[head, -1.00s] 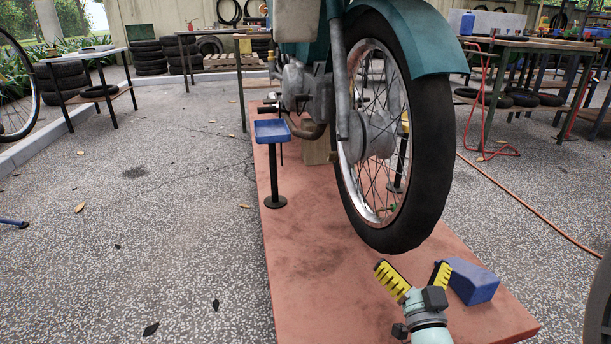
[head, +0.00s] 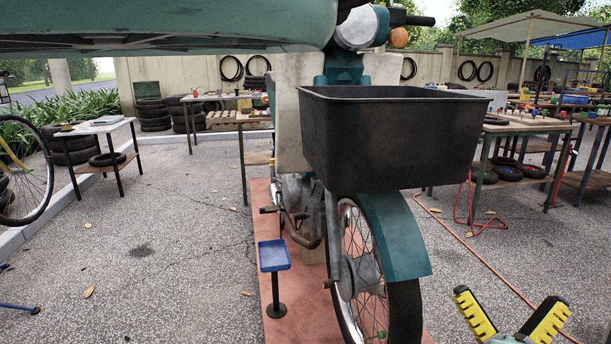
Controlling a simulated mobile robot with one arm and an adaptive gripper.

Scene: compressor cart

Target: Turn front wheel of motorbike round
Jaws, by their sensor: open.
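The motorbike's front wheel (head: 405,315) is below the teal mudguard (head: 402,240), with a black tyre, spokes and a grey hub. Its lower part is cut off by the bottom edge of the head view. A black front basket (head: 400,140) hangs above it and hides part of the bike. My gripper (head: 508,300) is at the bottom right, to the right of the wheel in the picture. Its two yellow, black-ribbed fingers are spread wide, with nothing between them. A clear gap shows between the fingers and the tyre.
A red platform (head: 308,285) lies under the bike. A blue-topped stand (head: 273,256) is left of the wheel. A workbench (head: 480,143) stands at the right, with a red hose (head: 470,205) beside it. Open paving lies left.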

